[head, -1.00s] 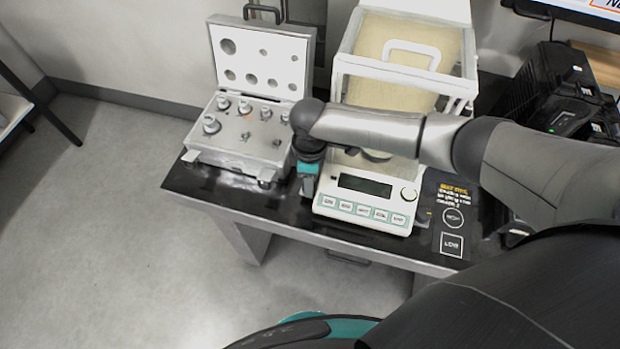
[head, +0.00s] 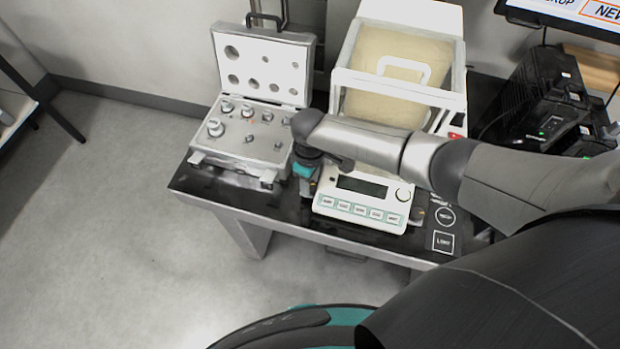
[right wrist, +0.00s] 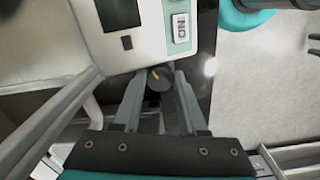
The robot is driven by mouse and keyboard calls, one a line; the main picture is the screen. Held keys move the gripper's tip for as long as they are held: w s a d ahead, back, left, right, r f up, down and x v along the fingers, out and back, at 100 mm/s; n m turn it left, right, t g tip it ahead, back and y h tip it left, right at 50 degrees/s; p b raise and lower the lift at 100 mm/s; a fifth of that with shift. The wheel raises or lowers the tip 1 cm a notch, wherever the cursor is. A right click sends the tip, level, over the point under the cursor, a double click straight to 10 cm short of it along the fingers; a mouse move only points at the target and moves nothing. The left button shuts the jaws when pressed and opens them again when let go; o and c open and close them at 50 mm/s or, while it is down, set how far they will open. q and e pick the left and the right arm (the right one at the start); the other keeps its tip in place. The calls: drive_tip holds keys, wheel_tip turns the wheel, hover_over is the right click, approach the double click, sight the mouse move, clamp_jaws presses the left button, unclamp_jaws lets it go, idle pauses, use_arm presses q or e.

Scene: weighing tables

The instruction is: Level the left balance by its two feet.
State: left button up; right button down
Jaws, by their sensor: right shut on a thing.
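The white balance (head: 385,183) stands on the black-topped table, with a dark display, a row of buttons and a clear-walled weighing chamber behind. My right gripper (head: 307,187) is at its front left corner in the head view. In the right wrist view its two fingers (right wrist: 158,92) are closed on a dark round foot knob (right wrist: 158,77) with a yellow mark, beside the balance's edge. The other foot (head: 418,213) shows as a small dark knob at the front right corner. My right forearm hides part of the chamber. I cannot make out a level bubble. My left gripper is out of view.
An open case of metal weights (head: 205,158) stands close on the left of the gripper. Printed black label squares (head: 443,241) lie right of the balance. Black boxed devices (head: 545,95) stand at the far right. The floor in front is clear.

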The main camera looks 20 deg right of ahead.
drive_tip(key=shift+c, duration=2.2)
unclamp_jaws()
drive_tip(key=shift+r, duration=0.1)
wheel_tip(320, 180, up, 15)
drive_tip(key=p, duration=0.2)
drive_tip(key=shift+p, duration=0.4)
